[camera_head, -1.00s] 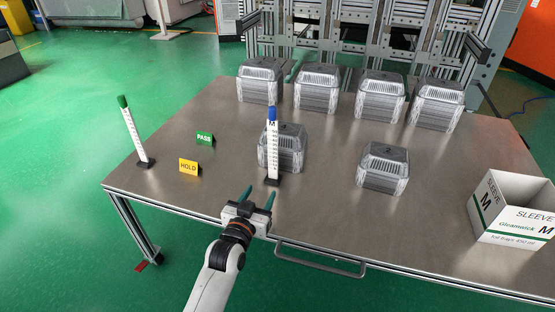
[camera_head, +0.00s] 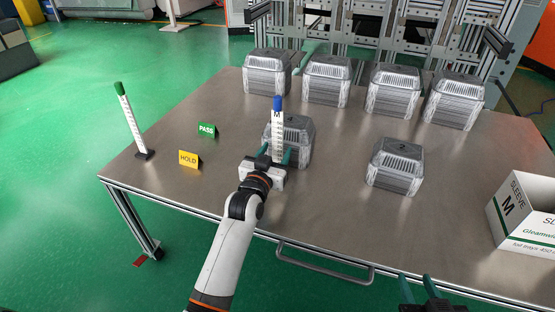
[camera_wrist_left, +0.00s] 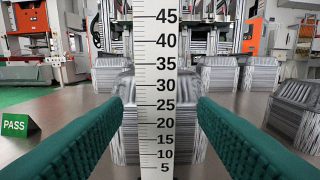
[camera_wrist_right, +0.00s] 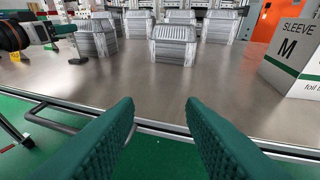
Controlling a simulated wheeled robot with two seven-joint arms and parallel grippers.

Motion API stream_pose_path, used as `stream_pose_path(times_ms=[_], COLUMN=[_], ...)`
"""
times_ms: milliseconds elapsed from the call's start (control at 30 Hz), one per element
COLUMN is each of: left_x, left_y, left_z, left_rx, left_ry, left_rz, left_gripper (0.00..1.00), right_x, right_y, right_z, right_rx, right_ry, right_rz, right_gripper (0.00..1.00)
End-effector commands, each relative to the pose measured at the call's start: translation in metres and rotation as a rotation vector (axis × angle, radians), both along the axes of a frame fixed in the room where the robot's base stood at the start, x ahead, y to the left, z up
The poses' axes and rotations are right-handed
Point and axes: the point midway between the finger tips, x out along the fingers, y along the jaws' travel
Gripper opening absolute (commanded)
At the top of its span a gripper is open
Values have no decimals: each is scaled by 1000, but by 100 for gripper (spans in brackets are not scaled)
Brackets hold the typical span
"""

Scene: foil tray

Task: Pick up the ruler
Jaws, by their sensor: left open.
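A white ruler with a blue top and the letter M (camera_head: 277,122) stands upright on the table, in front of a stack of foil trays. Its base is hidden behind my left gripper (camera_head: 272,158). In the left wrist view the ruler (camera_wrist_left: 157,85) stands between the two green fingers (camera_wrist_left: 157,120), with a gap on each side. The left gripper is open around it. A second ruler, with a green top (camera_head: 131,120), stands at the left of the table on a dark base. My right gripper (camera_head: 422,285) is at the front edge, its fingers apart and empty in the right wrist view (camera_wrist_right: 160,120).
Several foil tray stacks (camera_head: 326,82) stand along the back; one stack (camera_head: 396,168) stands nearer on the right. A yellow HOLD sign (camera_head: 189,160) and green PASS sign (camera_head: 206,130) stand left. A white SLEEVE M box (camera_head: 522,222) is at the right edge. The front middle is clear.

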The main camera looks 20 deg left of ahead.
Motion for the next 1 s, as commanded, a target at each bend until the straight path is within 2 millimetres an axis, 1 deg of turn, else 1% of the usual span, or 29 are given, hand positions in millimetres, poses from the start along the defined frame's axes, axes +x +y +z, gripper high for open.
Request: stream_pose_path(times_ms=[67, 200, 300, 400, 500, 700, 767, 1000], left_x=[9, 25, 36, 42, 45, 45, 45, 45], left_y=[1, 2, 2, 1, 1, 1, 1, 1], left_z=[0, 2, 2, 2, 3, 3, 3, 3], left_rx=[0, 1, 0, 0, 0, 0, 0, 0], left_ry=[-2, -2, -1, -1, 0, 0, 0, 0], left_rz=[0, 0, 1, 1, 1, 1, 0, 0], left_gripper=[53, 53, 53, 53, 53, 53, 45, 5], right_x=[6, 13, 16, 16, 16, 16, 16, 16], right_y=[3, 9, 12, 14, 15, 15, 15, 15], right_z=[8, 32, 48, 58, 63, 65, 64, 64], right_rx=[18, 58, 82, 98, 105, 105, 105, 105], right_ry=[-76, -234, -327, -388, -415, -418, -418, -417], right_rz=[6, 15, 21, 25, 26, 26, 26, 26], right_gripper=[36, 36, 36, 36, 36, 36, 36, 36])
